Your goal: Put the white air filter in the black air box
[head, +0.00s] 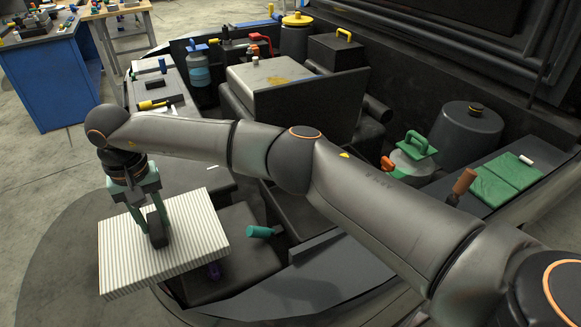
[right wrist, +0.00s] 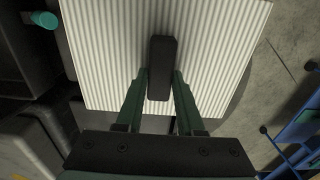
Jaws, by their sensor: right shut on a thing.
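The white air filter (head: 185,240) is a flat, pleated block with a black handle (right wrist: 160,68) on top. My right gripper (head: 150,215) points down and is shut on that handle. The filter is at the lower left of the head view, held roughly level. It also fills the upper middle of the right wrist view (right wrist: 105,40). A black box-like part (head: 248,255) lies beside and partly behind the filter. Next to it is a dark open-looking recess (head: 290,212), partly hidden by my arm. I cannot tell which of these is the air box. My left gripper is not in view.
A grey engine block (head: 275,85), a black box with a yellow handle (head: 338,48) and a green-handled cap (head: 412,150) fill the bay. Blue workbenches (head: 55,90) stand back left.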

